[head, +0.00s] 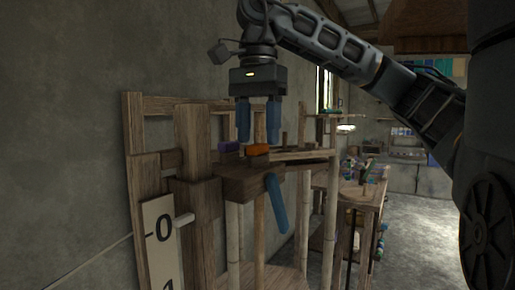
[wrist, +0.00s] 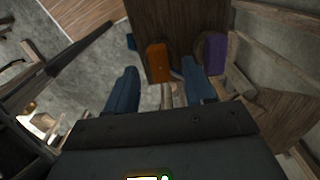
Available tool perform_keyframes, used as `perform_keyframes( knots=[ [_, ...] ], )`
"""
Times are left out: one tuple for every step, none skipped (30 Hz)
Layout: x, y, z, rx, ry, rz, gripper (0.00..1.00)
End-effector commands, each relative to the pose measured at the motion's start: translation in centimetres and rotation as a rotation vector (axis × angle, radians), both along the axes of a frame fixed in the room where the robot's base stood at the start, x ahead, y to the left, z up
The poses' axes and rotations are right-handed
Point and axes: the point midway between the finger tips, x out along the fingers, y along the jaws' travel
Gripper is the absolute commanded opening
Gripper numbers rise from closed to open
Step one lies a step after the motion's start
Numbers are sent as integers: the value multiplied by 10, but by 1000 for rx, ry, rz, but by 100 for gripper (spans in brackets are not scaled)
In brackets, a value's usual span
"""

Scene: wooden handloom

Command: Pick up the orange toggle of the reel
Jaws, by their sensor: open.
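The orange toggle (head: 257,150) is a small block on top of the loom's wooden arm. In the wrist view the orange toggle (wrist: 159,62) lies beyond the fingertips, between their lines. My gripper (head: 258,140) has blue fingers, points down and is open and empty just above the toggle. In the wrist view my gripper (wrist: 160,70) shows its two fingers spread apart. I cannot tell from the head view whether a finger touches the toggle.
A purple toggle (head: 228,148) sits close to the left of the orange one; the wrist view shows it to the right (wrist: 215,54). A blue lever (head: 276,203) hangs below. Loom posts (head: 190,140) rise at left. A cluttered bench (head: 358,190) stands behind right.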

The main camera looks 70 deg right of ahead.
Motion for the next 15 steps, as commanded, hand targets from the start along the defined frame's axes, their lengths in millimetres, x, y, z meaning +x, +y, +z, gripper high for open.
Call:
perform_keyframes(
  knots=[
    [0, 0, -7, 0, 0, 0, 53],
    [0, 0, -10, 0, 0, 1, 53],
    [0, 0, -14, 0, 0, 1, 53],
    [0, 0, -16, 0, 0, 1, 53],
    [0, 1, -17, 0, 0, 1, 53],
    [0, 0, -17, 0, 0, 1, 53],
    [0, 0, -17, 0, -1, 1, 53],
    [0, 0, -17, 0, -1, 1, 53],
    [0, 0, -17, 0, -1, 0, 53],
    [0, 0, -17, 0, -1, 0, 53],
    [0, 0, -17, 0, -1, 0, 51],
    [0, 0, -17, 0, -1, 0, 47],
    [0, 0, -17, 0, -1, 0, 45],
    [0, 0, -17, 0, -1, 0, 42],
    [0, 0, -17, 0, -1, 0, 38]
  ],
)
